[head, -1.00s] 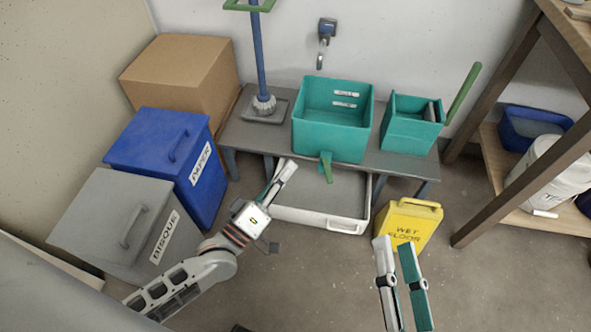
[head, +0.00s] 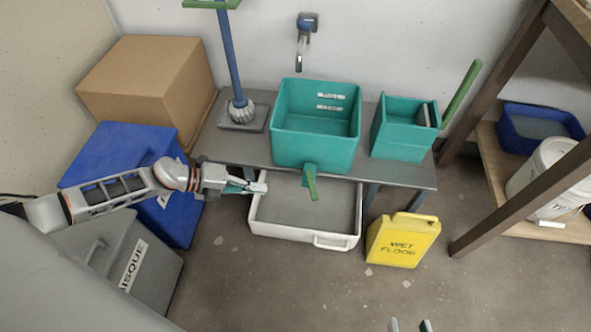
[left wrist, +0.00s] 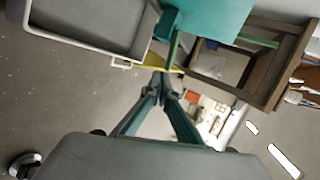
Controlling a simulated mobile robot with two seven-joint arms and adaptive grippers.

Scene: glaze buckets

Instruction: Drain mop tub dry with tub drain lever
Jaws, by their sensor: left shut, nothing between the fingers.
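The teal mop tub (head: 316,152) stands on the grey bench, with two white label strips inside its back wall; I cannot tell its water level. A teal drain fitting (head: 309,171) sits low on its front, with the green drain lever (head: 313,187) hanging down from it. My left gripper (head: 263,187) is shut and empty, left of the lever and apart from it, over the tray's left edge. The left wrist view shows the shut fingertips (left wrist: 164,84), with the lever (left wrist: 174,48) and tub (left wrist: 215,14) beyond. My right gripper (head: 410,325) shows only two separated fingertips at the bottom edge.
A white-rimmed tray (head: 290,230) lies below the tub's front. A smaller teal bin (head: 402,145) and a mop (head: 232,65) flank the tub. The floor in front is clear.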

